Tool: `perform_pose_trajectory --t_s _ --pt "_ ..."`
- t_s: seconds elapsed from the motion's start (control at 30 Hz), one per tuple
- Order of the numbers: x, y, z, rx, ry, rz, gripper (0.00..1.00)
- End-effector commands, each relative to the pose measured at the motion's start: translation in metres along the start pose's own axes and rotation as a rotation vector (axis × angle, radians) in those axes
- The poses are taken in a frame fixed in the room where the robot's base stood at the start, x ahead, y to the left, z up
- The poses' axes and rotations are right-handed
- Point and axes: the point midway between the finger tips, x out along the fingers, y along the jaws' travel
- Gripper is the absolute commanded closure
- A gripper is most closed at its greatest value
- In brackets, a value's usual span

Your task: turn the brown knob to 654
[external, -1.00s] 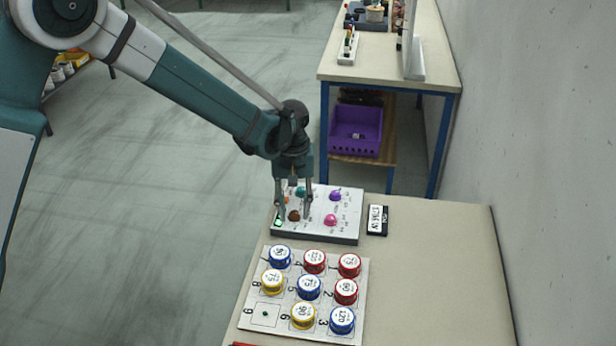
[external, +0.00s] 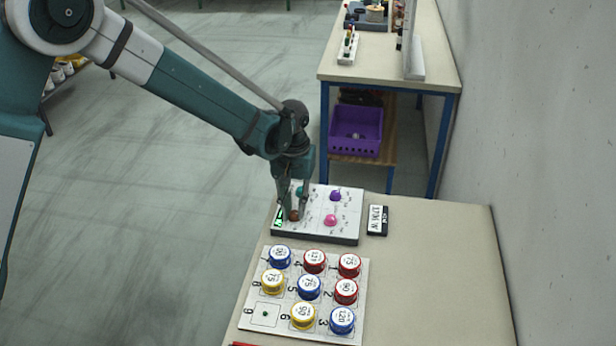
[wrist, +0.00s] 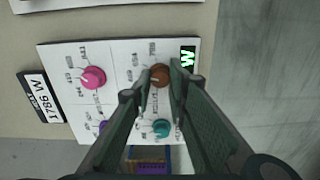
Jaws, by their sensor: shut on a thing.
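The brown knob (wrist: 160,75) is on the white knob panel (external: 343,229), beside a lit green display (wrist: 187,57). It also shows between my fingers in the external view (external: 294,216). My gripper (external: 294,210) points down at the panel, with its fingers closed on either side of the brown knob. In the wrist view, my gripper (wrist: 159,68) has one fingertip to the left of the knob and one to the right. A pale mark shows on the knob's lower left. The numbers printed around it are too small to read surely.
Pink (wrist: 93,78), purple (external: 336,195) and teal (wrist: 161,128) knobs share the panel. A black-framed label (external: 377,220) lies right of it. A board (external: 255,326) with several coloured round tins lies in front. The table's right side is clear.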

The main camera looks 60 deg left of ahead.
Motion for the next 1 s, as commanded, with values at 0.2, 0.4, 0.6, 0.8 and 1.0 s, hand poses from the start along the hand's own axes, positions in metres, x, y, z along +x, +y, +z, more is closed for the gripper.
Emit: perform_pose_trajectory --t_s 0.2,0.4,0.6,0.8,1.0 --pt "0.0015 -0.0006 0.0 0.173 0.0 -0.001 0.96" --pt "0.0012 -0.0006 -0.0002 0.322 0.0 -0.001 0.96" --pt "0.0008 -0.0007 -0.0002 0.426 0.0 -0.001 0.96" --pt "0.0003 -0.0007 -0.0003 0.471 0.0 -0.001 0.96" --pt "0.0001 -0.0008 -0.0003 0.478 0.0 -0.001 0.96"
